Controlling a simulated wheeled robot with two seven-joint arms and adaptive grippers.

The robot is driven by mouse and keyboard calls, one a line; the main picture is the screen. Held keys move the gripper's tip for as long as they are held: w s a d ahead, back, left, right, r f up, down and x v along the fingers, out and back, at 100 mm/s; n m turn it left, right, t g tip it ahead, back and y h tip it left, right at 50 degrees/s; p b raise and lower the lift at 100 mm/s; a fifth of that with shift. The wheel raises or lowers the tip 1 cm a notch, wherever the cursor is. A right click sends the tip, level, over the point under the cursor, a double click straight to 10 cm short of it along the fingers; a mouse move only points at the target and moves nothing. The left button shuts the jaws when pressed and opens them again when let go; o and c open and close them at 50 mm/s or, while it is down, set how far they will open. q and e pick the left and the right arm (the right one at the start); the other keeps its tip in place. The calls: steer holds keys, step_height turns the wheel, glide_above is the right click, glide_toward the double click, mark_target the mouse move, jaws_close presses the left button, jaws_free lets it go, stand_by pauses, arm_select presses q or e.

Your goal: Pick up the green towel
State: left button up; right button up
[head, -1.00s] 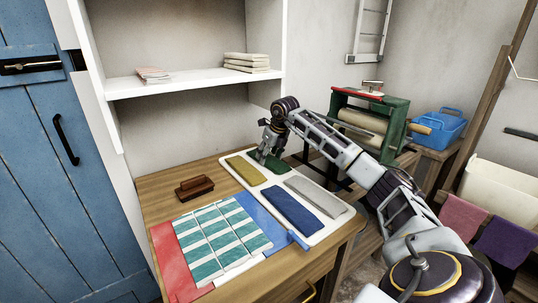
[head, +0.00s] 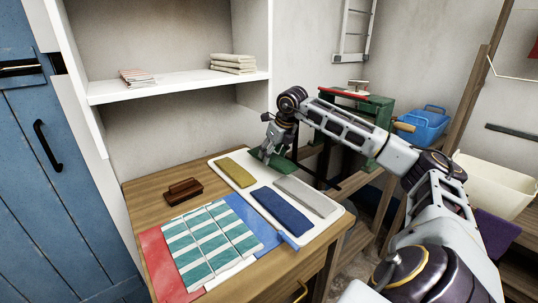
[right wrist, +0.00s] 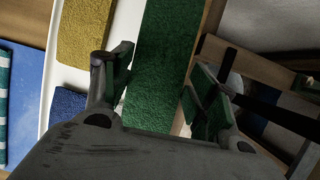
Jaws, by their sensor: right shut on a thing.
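The green towel (head: 284,164) is in the jaws of my right gripper (head: 268,154) at the back right corner of the white tray (head: 336,215). It reaches past the tray's edge and looks raised off it. In the right wrist view the green towel (right wrist: 165,60) runs as a long strip between the two fingers of the right gripper (right wrist: 160,92), which is shut on it. The gripper hides part of the towel in the head view. My left gripper is not in view.
On the tray lie yellow (head: 236,173), blue (head: 281,210) and grey (head: 306,194) towels. A brown brush-like block (head: 183,191) and striped cloths (head: 212,240) are on the wooden table. A green wringer (head: 372,115) stands behind my right arm.

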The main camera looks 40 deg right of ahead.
mark_target(278, 160)
steer(key=shift+s+d+r, duration=0.1)
steer(key=shift+s+r, duration=0.2)
steer(key=shift+s, duration=0.25)
steer(key=shift+s+r+b, duration=0.35)
steer(key=shift+s, duration=0.3)
steer(key=shift+s+r, duration=0.2)
steer(key=shift+s, duration=0.2)
steer(key=shift+s+r+b, duration=0.25)
steer(key=shift+s+b, duration=0.15)
steer(key=shift+s, duration=0.05)
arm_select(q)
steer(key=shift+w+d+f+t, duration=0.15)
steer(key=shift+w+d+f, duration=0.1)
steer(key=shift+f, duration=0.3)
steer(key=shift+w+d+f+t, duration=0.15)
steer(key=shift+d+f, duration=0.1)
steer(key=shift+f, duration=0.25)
arm_select(e)
steer(key=shift+s+a+r, duration=0.1)
steer(key=shift+s+a, duration=0.1)
steer(key=shift+a, duration=0.05)
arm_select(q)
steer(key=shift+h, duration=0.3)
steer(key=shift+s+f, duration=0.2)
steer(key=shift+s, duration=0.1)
arm_select(e)
steer(key=shift+s, duration=0.2)
